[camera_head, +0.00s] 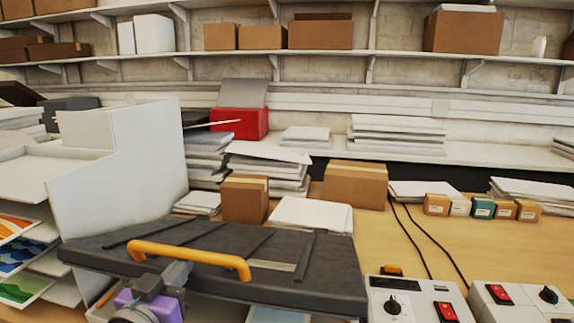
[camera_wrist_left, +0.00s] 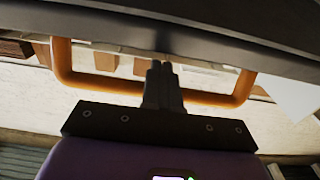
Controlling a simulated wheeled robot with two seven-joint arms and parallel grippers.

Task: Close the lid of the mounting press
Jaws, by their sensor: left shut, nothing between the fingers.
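The mounting press's lid (camera_head: 215,255) is a dark slab with ribs, at the lower left of the head view. It slants slightly, and pale surfaces show below its front edge. An orange bar handle (camera_head: 190,257) runs along its front. In the left wrist view the lid (camera_wrist_left: 230,30) fills the top and the handle (camera_wrist_left: 75,80) hangs as a U below it. My left gripper (camera_head: 180,270) is at the handle's front side, just below the bar. Its shut, empty fingers (camera_wrist_left: 163,66) cross in front of the bar; I cannot tell whether they touch it. My right gripper is out of view.
Control boxes with knobs and red switches (camera_head: 447,311) stand at the lower right. A white stepped panel (camera_head: 125,165) with paper trays stands left of the lid. Behind it are cardboard boxes (camera_head: 355,185) and paper stacks. Bare wooden table (camera_head: 420,240) shows at right, crossed by black cables.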

